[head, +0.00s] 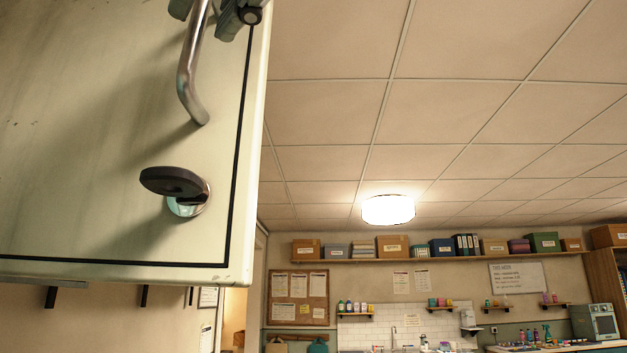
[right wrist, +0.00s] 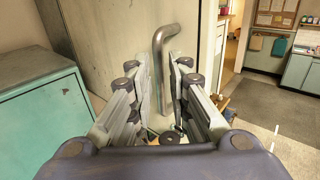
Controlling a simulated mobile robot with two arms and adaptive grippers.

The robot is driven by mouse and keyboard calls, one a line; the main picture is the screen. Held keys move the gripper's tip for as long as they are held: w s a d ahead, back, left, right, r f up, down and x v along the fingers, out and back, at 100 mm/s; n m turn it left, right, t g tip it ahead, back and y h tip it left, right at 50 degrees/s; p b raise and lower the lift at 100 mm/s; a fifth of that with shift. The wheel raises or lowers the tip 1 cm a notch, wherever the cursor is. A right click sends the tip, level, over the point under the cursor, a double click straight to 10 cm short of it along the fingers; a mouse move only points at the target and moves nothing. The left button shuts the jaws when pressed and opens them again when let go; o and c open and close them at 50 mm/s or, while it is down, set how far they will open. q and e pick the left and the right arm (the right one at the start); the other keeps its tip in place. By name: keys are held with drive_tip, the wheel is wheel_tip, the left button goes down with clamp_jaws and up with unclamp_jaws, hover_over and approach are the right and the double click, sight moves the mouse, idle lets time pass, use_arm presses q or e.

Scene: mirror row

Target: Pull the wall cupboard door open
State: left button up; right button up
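The wall cupboard door (head: 110,190) is pale, scuffed and fills the left of the head view. A bent metal handle (head: 192,85) stands out from its face, with a dark key (head: 172,182) in the lock below. My right gripper (head: 203,6) is at the top edge of the head view, only partly in frame. In the right wrist view, my right gripper (right wrist: 163,72) has its fingers on both sides of the handle (right wrist: 165,37), close against the bar. The finger contact is partly hidden. My left gripper is out of view.
A teal cabinet (right wrist: 45,120) stands left in the right wrist view. Floor (right wrist: 270,110) is clear at the right. Across the room are a long shelf (head: 430,258) of boxes, a pinboard (head: 299,298) and a lit ceiling lamp (head: 388,209).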

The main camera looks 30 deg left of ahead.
drive_tip(key=v, duration=0.8)
drive_tip(key=shift+d, duration=0.35)
